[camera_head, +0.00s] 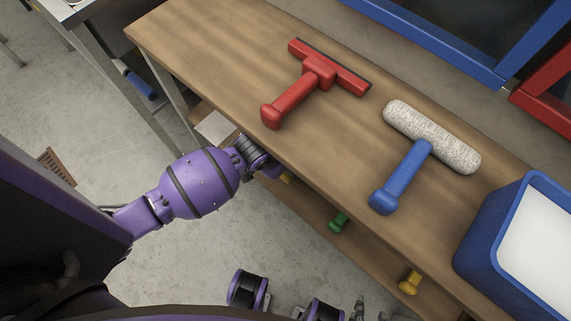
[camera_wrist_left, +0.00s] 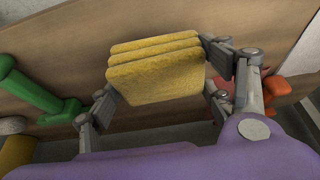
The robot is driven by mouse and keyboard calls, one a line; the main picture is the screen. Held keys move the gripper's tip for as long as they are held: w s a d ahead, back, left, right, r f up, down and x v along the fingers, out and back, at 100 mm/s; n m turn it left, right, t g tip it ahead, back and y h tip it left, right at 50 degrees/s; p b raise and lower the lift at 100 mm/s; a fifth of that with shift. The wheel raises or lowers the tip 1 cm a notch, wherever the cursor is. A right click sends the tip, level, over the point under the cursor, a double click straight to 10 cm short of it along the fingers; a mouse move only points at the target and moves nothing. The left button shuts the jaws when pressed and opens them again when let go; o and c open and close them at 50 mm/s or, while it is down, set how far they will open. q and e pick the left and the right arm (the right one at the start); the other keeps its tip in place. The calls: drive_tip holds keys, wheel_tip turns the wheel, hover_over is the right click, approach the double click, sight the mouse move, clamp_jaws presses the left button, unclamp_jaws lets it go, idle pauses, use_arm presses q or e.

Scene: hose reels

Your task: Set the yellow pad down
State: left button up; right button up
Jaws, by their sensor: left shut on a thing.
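The yellow pad (camera_wrist_left: 155,78), ridged on its upper side, sits between the two grey fingers of my left gripper (camera_wrist_left: 162,70) in the left wrist view. The gripper is shut on it. Brown wood shows behind the pad; I cannot tell whether the pad touches it. In the head view my left arm reaches in under the front edge of the wooden tabletop (camera_head: 200,60), which hides the fingers. A small yellow bit shows beside the hand there, and I cannot tell what it is. My right gripper (camera_head: 371,312) shows only its fingertips at the bottom edge, apart and empty.
A red squeegee (camera_head: 318,75) and a blue-handled roller (camera_head: 405,175) lie on the tabletop. A blue bin (camera_head: 470,240) stands at right. Below are a green handle (camera_head: 339,222) and a yellow handle (camera_head: 410,282). A green tool (camera_wrist_left: 40,98) and red-orange parts (camera_wrist_left: 285,88) flank my left gripper.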

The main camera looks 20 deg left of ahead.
use_arm(q)
drive_tip(key=shift+w+d, duration=0.1)
drive_tip(key=shift+w, duration=0.2)
wheel_tip(320, 180, down, 4)
drive_tip(key=shift+r+b, duration=0.25)
drive_tip(key=shift+b, duration=0.35)
drive_tip(key=shift+w, duration=0.1)
use_arm(e)
drive_tip(key=shift+s+f, duration=0.4)
drive_tip(key=shift+f, duration=0.3)
use_arm(q)
drive_tip(key=o, duration=1.1)
drive_tip(key=shift+f, duration=0.1)
drive_tip(key=shift+o, duration=0.2)
use_arm(e)
drive_tip(key=shift+d, duration=0.1)
